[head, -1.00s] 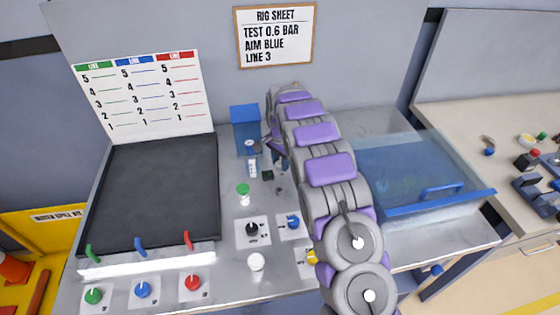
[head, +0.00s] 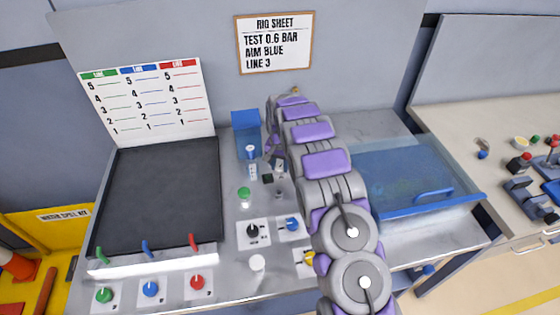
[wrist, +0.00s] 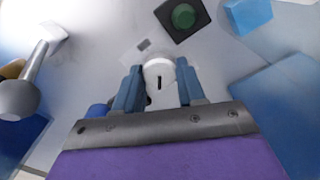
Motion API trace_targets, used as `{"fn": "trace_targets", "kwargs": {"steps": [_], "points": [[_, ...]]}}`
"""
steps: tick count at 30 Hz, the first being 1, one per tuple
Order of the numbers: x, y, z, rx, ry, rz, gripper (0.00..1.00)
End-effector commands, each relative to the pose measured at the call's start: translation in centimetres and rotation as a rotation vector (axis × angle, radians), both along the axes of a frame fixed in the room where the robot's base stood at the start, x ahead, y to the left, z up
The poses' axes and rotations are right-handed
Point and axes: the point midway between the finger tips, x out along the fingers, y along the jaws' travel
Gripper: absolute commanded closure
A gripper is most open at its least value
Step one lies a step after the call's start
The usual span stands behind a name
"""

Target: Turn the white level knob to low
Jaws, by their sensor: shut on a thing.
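In the wrist view, the white level knob (wrist: 159,70) is a round white cap with a short dark mark on its face. My gripper (wrist: 159,82) has one blue-grey finger on each side of the knob and is shut on it. The mark points roughly toward my gripper's palm. In the head view, my arm covers most of the gripper and the knob, so I cannot make out the knob there. The lettering around the knob is not readable.
A dark box with a green button (wrist: 183,15) and a blue block (wrist: 250,14) stand close beyond the knob. A metal lever (wrist: 20,95) is at the left. On the bench, a black knob (head: 252,231) and a blue-lidded tank (head: 415,180) flank my arm.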

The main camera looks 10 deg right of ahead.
Motion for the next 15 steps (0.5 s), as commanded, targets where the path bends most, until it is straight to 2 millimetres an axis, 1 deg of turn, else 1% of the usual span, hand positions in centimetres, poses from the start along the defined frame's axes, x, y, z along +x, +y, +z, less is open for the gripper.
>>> {"fn": "trace_targets", "kwargs": {"steps": [7, 15], "points": [[-0.08, 0.11, 0.09, 0.002, 0.002, 0.127, 0.91], [-0.08, 0.07, -0.03, 0.001, 0.003, 0.184, 0.91]]}}
